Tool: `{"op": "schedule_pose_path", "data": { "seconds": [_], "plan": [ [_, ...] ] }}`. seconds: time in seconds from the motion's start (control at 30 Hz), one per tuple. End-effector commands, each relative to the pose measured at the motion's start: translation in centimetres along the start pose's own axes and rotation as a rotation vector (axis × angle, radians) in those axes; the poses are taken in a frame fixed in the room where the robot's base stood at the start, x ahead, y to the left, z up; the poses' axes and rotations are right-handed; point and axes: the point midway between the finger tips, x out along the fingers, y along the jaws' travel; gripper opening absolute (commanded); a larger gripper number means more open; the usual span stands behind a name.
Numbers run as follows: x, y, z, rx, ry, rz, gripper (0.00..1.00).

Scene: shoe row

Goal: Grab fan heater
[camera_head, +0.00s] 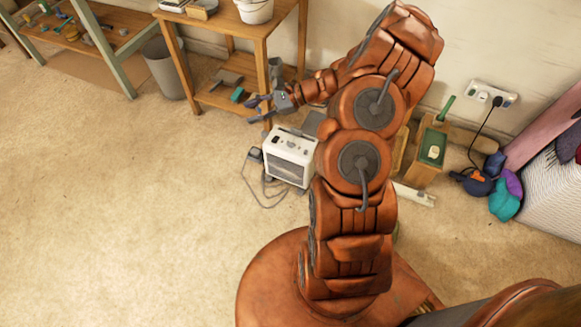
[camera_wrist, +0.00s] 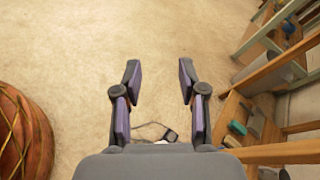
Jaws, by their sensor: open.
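The fan heater (camera_head: 290,158) is a small white box with a dark front grille and a dark top panel. It stands on the carpet in the head view, just left of my arm, with its grey cord loosely coiled beside it. My gripper (camera_head: 257,105) is above and a little to the left of the heater, apart from it. In the wrist view my gripper (camera_wrist: 159,82) has its two fingers spread wide with bare carpet between them. A cord and a dark plug (camera_wrist: 170,135) show low between the fingers. The heater body is mostly hidden there behind the gripper's base.
A wooden shelf table (camera_head: 232,30) with a white bucket (camera_head: 255,10) stands behind my gripper. A grey bin (camera_head: 163,68) and a green-legged bench (camera_head: 113,50) are at back left. The left carpet is clear.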

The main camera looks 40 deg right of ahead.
Motion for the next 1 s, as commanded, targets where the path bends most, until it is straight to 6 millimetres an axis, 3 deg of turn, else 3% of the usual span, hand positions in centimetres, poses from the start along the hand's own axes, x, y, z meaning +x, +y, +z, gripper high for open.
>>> {"op": "schedule_pose_path", "data": {
  "seconds": [0.03, 0.3, 0.4, 0.5, 0.7, 1.0],
  "plan": [
    [-0.3, 0.4, -3.9, 0.055, 0.009, -0.047, 0.41],
    [-4.2, 2.2, -19.3, 0.324, 0.069, -0.294, 0.41],
    [-5.7, 3.6, -24.1, 0.409, 0.092, -0.368, 0.41],
    [-6.9, 4.9, -27.6, 0.472, 0.112, -0.426, 0.41],
    [-8.2, 6.4, -30.9, 0.536, 0.133, -0.482, 0.41],
    [-6.1, 5.4, -31.7, 0.539, 0.134, -0.486, 0.41]
  ]
}}
